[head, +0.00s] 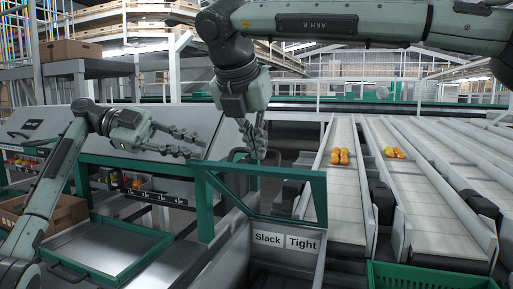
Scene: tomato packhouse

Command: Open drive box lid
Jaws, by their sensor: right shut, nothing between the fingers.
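A green-framed panel with a see-through middle (318,195) stands in front of the grey box that bears the "Slack" and "Tight" labels (287,241). I take this box to be the drive box, but cannot tell whether the panel is its lid. My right gripper (257,155) points down above and behind the panel's top rail, shut and empty. A dark curved bar shows beside its fingertips; contact cannot be told. My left gripper (200,147) points right, with its fingers apart and empty, in front of the sloped grey cover, left of the panel.
A green-framed flat panel (172,240) with dark handles lies low at left, beside a cardboard box (66,214). Conveyor lanes (342,190) with a few tomatoes run at right. A green crate (430,275) stands at front right.

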